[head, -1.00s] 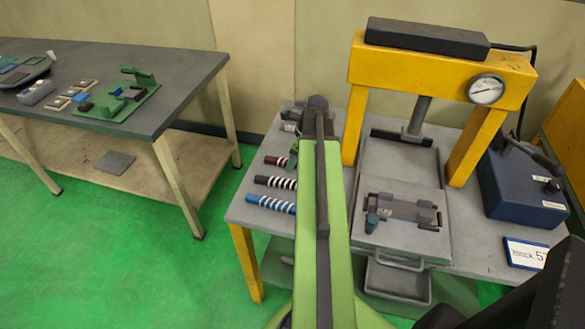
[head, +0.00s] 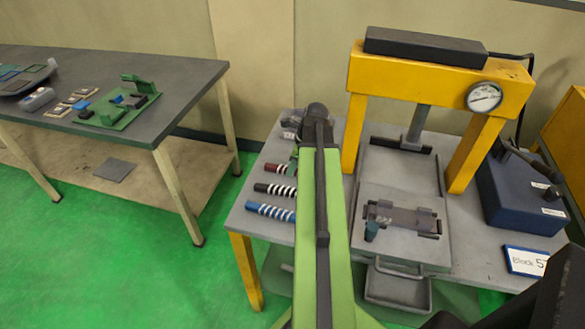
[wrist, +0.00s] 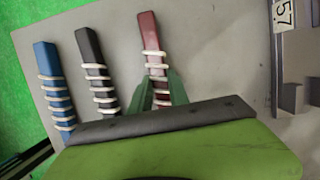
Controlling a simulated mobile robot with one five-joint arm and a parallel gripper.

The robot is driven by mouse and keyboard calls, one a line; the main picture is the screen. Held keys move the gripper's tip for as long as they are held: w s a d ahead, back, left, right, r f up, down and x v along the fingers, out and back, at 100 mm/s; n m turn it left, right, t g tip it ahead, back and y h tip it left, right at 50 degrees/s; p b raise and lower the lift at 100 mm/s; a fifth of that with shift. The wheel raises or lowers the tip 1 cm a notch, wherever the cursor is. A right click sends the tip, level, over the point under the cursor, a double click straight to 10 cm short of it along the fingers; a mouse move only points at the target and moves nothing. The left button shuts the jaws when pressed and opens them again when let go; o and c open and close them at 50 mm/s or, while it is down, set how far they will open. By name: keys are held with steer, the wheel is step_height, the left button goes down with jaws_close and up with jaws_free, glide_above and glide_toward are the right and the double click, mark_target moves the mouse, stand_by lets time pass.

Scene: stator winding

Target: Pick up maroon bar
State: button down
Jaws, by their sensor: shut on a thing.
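The maroon bar (wrist: 150,35) has several white bands and lies on the grey workbench, in the upper middle of the wrist view. In the head view the maroon bar (head: 279,168) shows left of my arm, partly hidden by it. My gripper (wrist: 163,90) has green fingers, one on each side of the banded part of the bar. It is shut on the bar. In the head view the gripper (head: 293,163) is mostly hidden behind my arm. I cannot tell whether the bar is lifted off the bench.
A black bar (wrist: 88,46) and a blue bar (wrist: 46,58), both white-banded, lie left of the maroon one. A yellow press (head: 425,75) stands right of my arm, with a blue box (head: 520,195) beside it. Another table (head: 190,75) stands at the left.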

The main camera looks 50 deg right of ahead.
step_height(320, 180, up, 10)
steer(key=p, duration=0.9)
steer(key=shift+p, duration=0.35)
